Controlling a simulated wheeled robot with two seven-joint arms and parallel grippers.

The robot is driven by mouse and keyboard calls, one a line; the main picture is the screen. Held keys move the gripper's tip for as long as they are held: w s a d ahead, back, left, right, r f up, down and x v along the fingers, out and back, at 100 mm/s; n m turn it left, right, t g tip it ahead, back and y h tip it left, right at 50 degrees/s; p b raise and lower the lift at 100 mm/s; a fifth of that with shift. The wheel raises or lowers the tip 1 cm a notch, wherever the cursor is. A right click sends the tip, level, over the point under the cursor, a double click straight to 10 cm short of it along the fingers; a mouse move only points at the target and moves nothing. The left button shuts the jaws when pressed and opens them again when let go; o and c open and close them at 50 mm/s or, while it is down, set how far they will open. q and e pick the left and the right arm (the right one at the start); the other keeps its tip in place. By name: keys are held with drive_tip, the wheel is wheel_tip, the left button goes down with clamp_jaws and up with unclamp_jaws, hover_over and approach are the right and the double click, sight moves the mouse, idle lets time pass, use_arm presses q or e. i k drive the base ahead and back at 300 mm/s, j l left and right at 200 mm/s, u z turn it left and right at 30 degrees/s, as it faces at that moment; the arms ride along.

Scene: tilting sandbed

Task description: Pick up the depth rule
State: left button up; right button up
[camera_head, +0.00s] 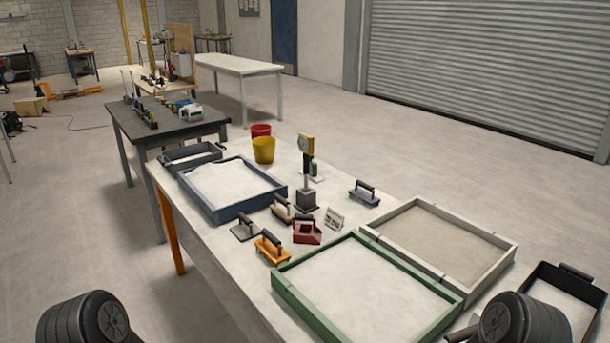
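I cannot pick out the depth rule for certain. A yellow-headed gauge-like device (306,145) stands upright on a dark block among the tools on the white table (217,248). A small green-topped item (314,169) is just behind it, partly hidden.
Sand trays with blue (235,209), green (311,320) and grey (463,221) frames take up much of the table. Yellow (263,151) and red (261,130) buckets stand behind.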

sight(305, 142)
drive_tip(key=i+j, duration=0.15)
drive_tip(key=j, duration=0.2)
drive_tip(key=i+j, duration=0.15)
drive_tip(key=j, duration=0.2)
drive_tip(key=i+j, duration=0.15)
drive_tip(key=j, duration=0.2)
drive_tip(key=i+j, duration=0.15)
drive_tip(key=j, duration=0.2)
drive_tip(key=i+j+z, duration=0.1)
drive_tip(key=j, duration=0.25)
drive_tip(key=i+j, duration=0.15)
drive_tip(key=j, duration=0.2)
drive_tip(key=i+j, duration=0.15)
drive_tip(key=j, duration=0.2)
drive_tip(key=i+j, duration=0.15)
drive_tip(key=j, duration=0.2)
